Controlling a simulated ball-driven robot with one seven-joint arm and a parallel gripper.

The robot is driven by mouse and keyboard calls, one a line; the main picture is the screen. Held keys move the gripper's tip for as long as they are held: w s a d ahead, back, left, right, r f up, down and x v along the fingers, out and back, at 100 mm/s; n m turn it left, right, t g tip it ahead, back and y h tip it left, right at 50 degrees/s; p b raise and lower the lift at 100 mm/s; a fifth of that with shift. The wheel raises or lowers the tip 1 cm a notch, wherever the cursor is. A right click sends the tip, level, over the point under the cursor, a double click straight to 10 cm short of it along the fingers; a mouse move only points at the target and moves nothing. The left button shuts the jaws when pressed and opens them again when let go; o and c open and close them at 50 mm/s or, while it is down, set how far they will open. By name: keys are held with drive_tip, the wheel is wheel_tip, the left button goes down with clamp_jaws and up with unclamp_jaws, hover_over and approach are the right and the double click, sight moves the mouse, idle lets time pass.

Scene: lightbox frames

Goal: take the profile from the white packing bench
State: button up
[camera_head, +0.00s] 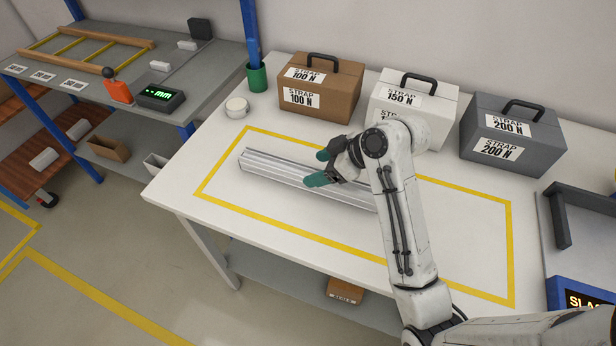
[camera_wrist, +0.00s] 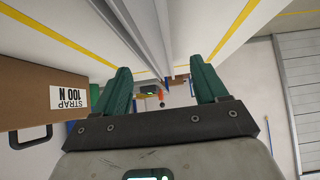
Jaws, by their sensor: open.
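The profile (camera_head: 275,169) is a long silver ribbed bar. It lies inside the yellow outline on the white packing bench (camera_head: 213,227), slanting from upper left to lower right; its right part is partly hidden by my arm. My gripper (camera_head: 319,169), with green fingers, is open and over the middle of the bar in the head view. In the wrist view the profile (camera_wrist: 146,30) runs lengthwise from the top edge toward the gap between the open fingers (camera_wrist: 162,82). I cannot tell whether the fingers touch it.
Three strap cases, brown (camera_head: 320,87), white (camera_head: 415,104) and grey (camera_head: 513,135), stand along the back of the bench. A white roll (camera_head: 237,107) and a green cup (camera_head: 257,77) stand at its back left. A dark frame (camera_head: 580,215) is at the right. The outlined area's left front is clear.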

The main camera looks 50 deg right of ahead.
sight(307, 172)
drive_tip(key=x, duration=0.5)
drive_tip(key=shift+d+f, duration=0.15)
drive_tip(key=shift+d, duration=0.05)
drive_tip(key=shift+c, duration=0.2)
drive_tip(key=c, duration=1.2)
drive_tip(key=shift+c, duration=0.2)
drive_tip(key=shift+r, duration=0.75)
drive_tip(key=s+r, duration=0.1)
drive_tip(key=r, duration=0.1)
drive_tip(key=s+r, duration=0.2)
drive_tip(key=r, duration=0.1)
drive_tip(key=s+r, duration=0.1)
drive_tip(key=r, duration=0.1)
drive_tip(key=shift+s+a+r, duration=0.1)
drive_tip(key=shift+s+r, duration=0.05)
drive_tip(key=shift+s, duration=0.2)
drive_tip(key=s+r+p, duration=0.4)
drive_tip(key=s+p, duration=0.1)
drive_tip(key=s, duration=0.4)
drive_tip(key=shift+s+a+r, duration=0.2)
drive_tip(key=shift+a, duration=0.15)
